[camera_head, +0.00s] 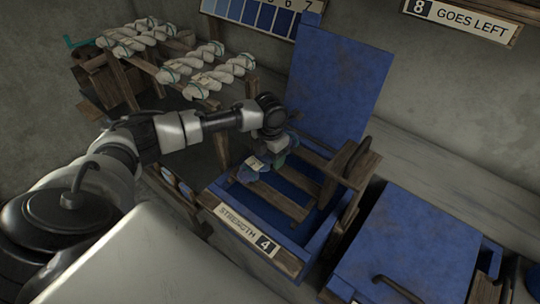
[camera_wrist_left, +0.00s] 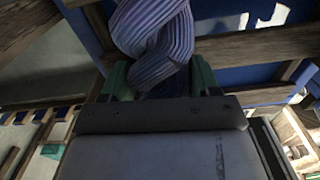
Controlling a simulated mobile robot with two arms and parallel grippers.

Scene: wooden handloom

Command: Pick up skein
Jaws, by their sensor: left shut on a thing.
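My left gripper (camera_wrist_left: 158,80) is shut on a twisted blue-purple skein (camera_wrist_left: 155,28), which fills the space between its green fingers in the left wrist view. In the head view the left gripper (camera_head: 262,162) is over the open blue vat (camera_head: 240,212) labelled "STRENGTH 4", above its wooden slats. The skein is small and dark there, and its lower end is hard to make out. Several white twisted skeins (camera_head: 205,75) with teal ties lie on a wooden rack at the upper left. My right gripper is not in view.
The vat's blue lid (camera_head: 335,80) stands upright behind it. A wooden crank frame (camera_head: 350,165) rises at its right side. A second, closed blue vat (camera_head: 405,245) stands to the right. A numbered blue colour chart (camera_head: 255,15) and a "GOES LEFT" sign (camera_head: 465,20) hang on the wall.

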